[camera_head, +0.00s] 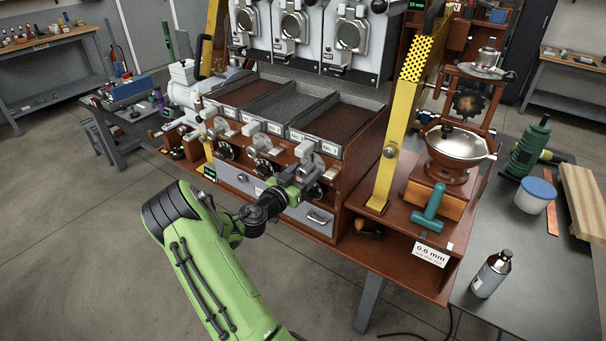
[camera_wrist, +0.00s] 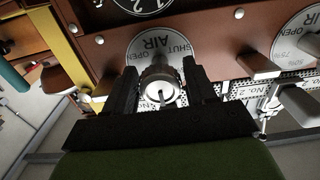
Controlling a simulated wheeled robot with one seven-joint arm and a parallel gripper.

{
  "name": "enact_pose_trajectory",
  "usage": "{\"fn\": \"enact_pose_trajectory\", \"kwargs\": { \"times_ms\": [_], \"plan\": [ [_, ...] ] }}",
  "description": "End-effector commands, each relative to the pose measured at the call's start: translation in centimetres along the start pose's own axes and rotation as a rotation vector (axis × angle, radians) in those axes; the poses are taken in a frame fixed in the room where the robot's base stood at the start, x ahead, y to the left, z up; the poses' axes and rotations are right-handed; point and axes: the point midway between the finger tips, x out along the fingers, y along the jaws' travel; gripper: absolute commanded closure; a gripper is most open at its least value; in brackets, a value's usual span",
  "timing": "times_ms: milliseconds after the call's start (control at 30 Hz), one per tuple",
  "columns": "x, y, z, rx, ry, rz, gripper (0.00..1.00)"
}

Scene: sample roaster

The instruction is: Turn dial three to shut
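Dial three is the rightmost air dial on the wooden front of the roaster. In the wrist view its round metal knob (camera_wrist: 160,85) stands before a pale plate (camera_wrist: 160,46) marked SHUT, AIR and OPEN. My gripper (camera_head: 304,186) is at this dial in the head view and hides most of it. In the wrist view my gripper's two black fingers (camera_wrist: 161,80) stand on either side of the knob, very close to it. I cannot tell whether both touch it. The knob's pointer setting is not clear.
A grey drawer (camera_head: 311,217) lies below my gripper. A yellow post (camera_head: 392,150) and a teal-handled tool (camera_head: 429,205) stand to the right. The floor in front is clear.

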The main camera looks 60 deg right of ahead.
Motion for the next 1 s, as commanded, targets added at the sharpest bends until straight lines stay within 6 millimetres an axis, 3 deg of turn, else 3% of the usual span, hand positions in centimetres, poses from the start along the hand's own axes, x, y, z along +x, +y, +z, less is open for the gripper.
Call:
{"fn": "enact_pose_trajectory", "kwargs": {
  "times_ms": [33, 267, 667, 1000],
  "plan": [
    [-0.01, 0.0, 0.0, 0.0, 0.0, 0.0, 0.53],
    [-0.03, -0.01, 0.0, 0.0, 0.0, 0.0, 0.87],
    [-0.04, 0.02, 0.08, -0.082, 0.0, 0.0, 0.88],
    [-0.06, 0.04, 0.09, -0.356, 0.001, -0.001, 0.88]
  ]
}}
